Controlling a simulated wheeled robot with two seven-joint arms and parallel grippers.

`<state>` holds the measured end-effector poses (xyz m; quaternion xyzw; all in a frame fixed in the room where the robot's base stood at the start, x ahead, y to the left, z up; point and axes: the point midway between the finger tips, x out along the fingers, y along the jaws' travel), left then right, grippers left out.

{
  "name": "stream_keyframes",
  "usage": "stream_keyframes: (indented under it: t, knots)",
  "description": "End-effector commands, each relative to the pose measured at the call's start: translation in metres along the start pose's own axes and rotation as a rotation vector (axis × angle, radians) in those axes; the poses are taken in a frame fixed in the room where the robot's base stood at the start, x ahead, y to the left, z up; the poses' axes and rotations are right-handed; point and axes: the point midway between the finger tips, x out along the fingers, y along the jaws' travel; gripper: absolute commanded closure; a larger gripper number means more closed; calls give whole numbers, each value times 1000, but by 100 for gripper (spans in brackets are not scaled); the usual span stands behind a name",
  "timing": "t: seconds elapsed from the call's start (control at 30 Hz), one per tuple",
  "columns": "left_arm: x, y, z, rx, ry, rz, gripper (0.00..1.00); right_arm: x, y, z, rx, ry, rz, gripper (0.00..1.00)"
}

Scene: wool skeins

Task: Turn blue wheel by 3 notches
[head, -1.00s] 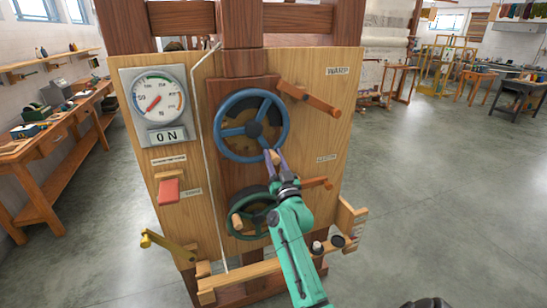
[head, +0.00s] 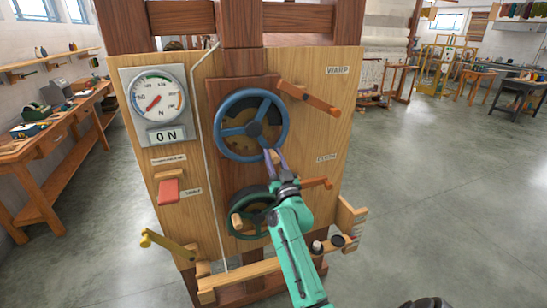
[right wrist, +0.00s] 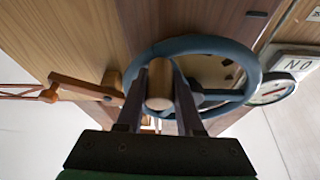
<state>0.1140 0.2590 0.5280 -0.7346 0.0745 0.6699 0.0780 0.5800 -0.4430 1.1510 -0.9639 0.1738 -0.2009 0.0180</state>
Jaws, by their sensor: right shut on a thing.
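The blue wheel (head: 222,144) with three spokes is mounted upright on the upper middle of a wooden panel. My right gripper (head: 273,157) is at the wheel's lower right rim. In the right wrist view its two fingers are shut on the wheel's wooden knob (right wrist: 159,88), one finger on each side, with the blue rim (right wrist: 205,45) just behind. In the head view the fingers hide most of the knob. My left gripper is not in view.
A green wheel (head: 234,229) sits just below, partly behind my right arm. Wooden levers (head: 310,97) stick out at right, with another (head: 317,183) near my wrist.

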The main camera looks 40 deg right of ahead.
Motion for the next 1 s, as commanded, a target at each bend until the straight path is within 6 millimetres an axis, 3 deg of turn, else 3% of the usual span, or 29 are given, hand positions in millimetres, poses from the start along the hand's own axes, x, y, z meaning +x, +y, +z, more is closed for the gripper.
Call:
stream_keyframes:
  t: [1.0]
  knots:
    - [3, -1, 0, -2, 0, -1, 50, 1, 4, -3, -46, 1, -17, 100]
